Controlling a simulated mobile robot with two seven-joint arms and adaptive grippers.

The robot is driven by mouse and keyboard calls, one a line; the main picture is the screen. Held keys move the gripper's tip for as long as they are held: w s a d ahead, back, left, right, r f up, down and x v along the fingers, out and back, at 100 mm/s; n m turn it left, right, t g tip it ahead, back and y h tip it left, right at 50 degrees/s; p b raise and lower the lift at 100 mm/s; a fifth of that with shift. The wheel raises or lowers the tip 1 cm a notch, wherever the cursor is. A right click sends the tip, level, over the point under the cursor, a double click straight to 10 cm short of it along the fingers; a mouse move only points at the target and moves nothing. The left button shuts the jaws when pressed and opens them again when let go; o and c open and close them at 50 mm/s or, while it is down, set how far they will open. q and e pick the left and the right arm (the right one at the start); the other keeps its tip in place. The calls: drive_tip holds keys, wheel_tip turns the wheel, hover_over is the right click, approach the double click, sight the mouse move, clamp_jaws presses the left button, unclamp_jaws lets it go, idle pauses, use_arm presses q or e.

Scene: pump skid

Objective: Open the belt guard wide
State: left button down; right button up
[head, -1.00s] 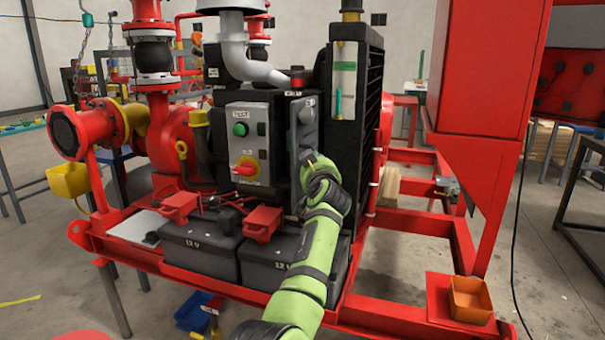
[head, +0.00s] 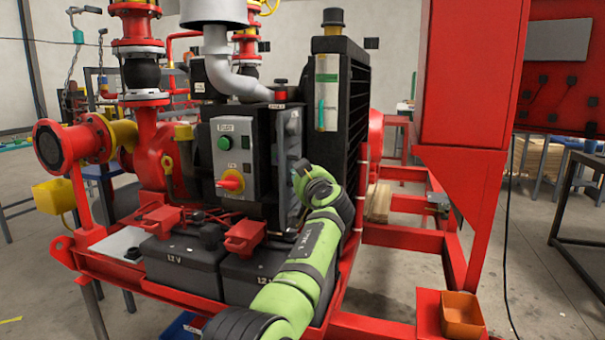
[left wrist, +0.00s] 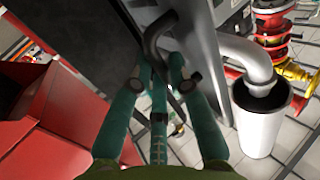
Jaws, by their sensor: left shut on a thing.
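The belt guard (head: 291,140) looks like a grey upright panel beside the grey control box, in front of the black radiator. My left arm comes up from the bottom, and my left gripper (head: 302,170) is at the guard's lower right edge; my wrist hides its fingertips there. In the left wrist view, the teal fingers of my left gripper (left wrist: 161,66) are closed around a dark curved handle (left wrist: 159,34) by a large grey panel (left wrist: 200,50). How far the guard stands open is hard to tell. My right gripper is not in view.
The control box (head: 238,155) with green button and red-yellow switch stands left of the guard. Black batteries (head: 180,265) sit below it. The radiator (head: 345,100) is close on the right. A red post (head: 470,80) and orange bin (head: 461,312) stand further right.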

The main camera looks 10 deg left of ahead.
use_arm(q)
drive_tip(key=shift+a+r, duration=0.15)
drive_tip(key=shift+r, duration=0.6)
drive_tip(key=c, duration=1.2)
unclamp_jaws()
drive_tip(key=shift+w+f, duration=0.15)
drive_tip(key=shift+o, duration=0.2)
drive_tip(key=f+v, duration=0.1)
drive_tip(key=v, duration=0.6)
drive_tip(key=shift+w, duration=0.1)
